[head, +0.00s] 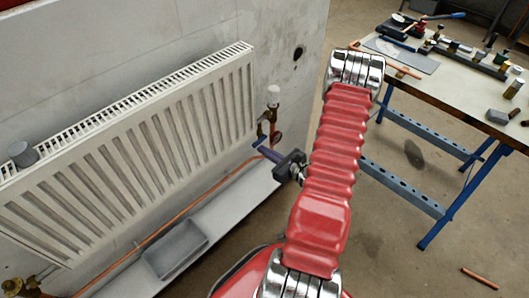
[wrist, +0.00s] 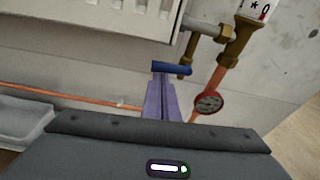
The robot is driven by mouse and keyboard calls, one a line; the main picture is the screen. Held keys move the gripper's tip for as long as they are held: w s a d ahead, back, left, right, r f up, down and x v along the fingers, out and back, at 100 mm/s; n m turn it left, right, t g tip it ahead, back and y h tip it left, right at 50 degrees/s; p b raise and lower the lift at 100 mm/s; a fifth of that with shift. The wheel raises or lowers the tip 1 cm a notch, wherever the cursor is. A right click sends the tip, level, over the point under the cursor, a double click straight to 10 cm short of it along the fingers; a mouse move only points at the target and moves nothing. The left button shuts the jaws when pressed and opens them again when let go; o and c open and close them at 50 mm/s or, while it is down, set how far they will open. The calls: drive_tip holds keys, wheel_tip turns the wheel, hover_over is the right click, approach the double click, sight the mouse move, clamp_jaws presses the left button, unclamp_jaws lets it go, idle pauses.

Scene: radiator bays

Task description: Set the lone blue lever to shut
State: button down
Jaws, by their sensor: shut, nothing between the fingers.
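The blue lever (wrist: 172,68) is a short bar on a brass valve under the radiator's right end. In the wrist view it lies roughly level, pointing left from the valve stub. In the head view the lever (head: 261,128) is small, just above my fingertips. My gripper (wrist: 161,76) has purple fingers, shut and empty, with their tips just below the lever's left part in the wrist view. I cannot tell whether they touch it. In the head view my gripper (head: 262,149) reaches in from the right. A red round handwheel (wrist: 208,103) sits to the right on the copper pipe.
The white radiator (head: 140,140) hangs on the wall at left. A white-capped valve (head: 273,96) stands at its right end. A copper pipe (head: 160,232) runs low along the wall. A grey tray (head: 175,248) lies below. A workbench (head: 460,80) with tools stands at right.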

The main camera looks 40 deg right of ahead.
drive_tip(key=shift+w+r, duration=0.35)
drive_tip(key=shift+r, duration=0.25)
drive_tip(key=s+f, duration=0.1)
drive_tip(key=s, duration=1.2)
drive_tip(key=shift+s+d, duration=0.15)
drive_tip(key=shift+s, duration=0.2)
idle(0.5)
